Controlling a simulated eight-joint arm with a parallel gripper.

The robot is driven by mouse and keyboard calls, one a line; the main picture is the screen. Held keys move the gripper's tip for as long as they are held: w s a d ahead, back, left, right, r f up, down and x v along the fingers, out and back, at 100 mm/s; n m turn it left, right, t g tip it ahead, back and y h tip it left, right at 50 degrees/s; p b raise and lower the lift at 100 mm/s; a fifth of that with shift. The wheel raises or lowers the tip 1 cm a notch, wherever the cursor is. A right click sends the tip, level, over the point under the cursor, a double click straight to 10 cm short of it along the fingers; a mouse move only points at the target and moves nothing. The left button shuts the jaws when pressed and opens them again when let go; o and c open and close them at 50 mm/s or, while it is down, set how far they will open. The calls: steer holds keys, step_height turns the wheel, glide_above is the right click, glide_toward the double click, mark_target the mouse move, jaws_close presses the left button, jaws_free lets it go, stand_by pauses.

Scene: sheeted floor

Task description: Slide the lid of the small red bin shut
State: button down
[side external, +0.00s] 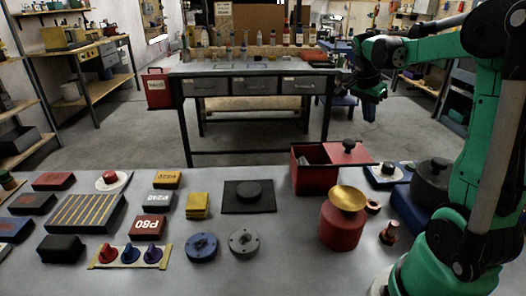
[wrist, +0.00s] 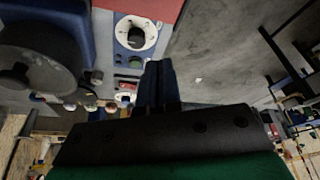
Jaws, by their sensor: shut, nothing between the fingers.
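The small red bin (side external: 312,182) stands at the back edge of the grey worktop, right of the middle. Its red lid (side external: 356,156) with a black knob (side external: 348,144) is slid to the right and overhangs that side. The dark inside shows at the bin's left part. My gripper (side external: 372,92) is above and slightly right of the lid, apart from it, over the floor beyond in the picture. In the wrist view its fingers (wrist: 155,84) are shut and empty. A red surface (wrist: 145,8) at the top edge there may be the lid.
A red canister with a gold top (side external: 342,226) stands in front of the bin. A blue block with a white ring (side external: 386,172) lies right of the lid, beside a dark round-topped object (side external: 434,180). Worktop left of the bin is clear up to a black plate (side external: 262,208).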

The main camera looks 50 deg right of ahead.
mark_target(359, 148)
steer(key=f, duration=0.1)
steer(key=a+f, duration=0.1)
steer(key=f, duration=0.2)
steer(key=shift+w+a+f, duration=0.2)
steer(key=shift+w+a, duration=0.1)
steer(key=shift+a, duration=0.05)
steer(key=shift+w+a, duration=0.1)
steer(key=shift+a, duration=0.3)
steer(key=w+a, duration=0.6)
steer(key=shift+w+a, duration=0.15)
steer(key=shift+w, duration=0.05)
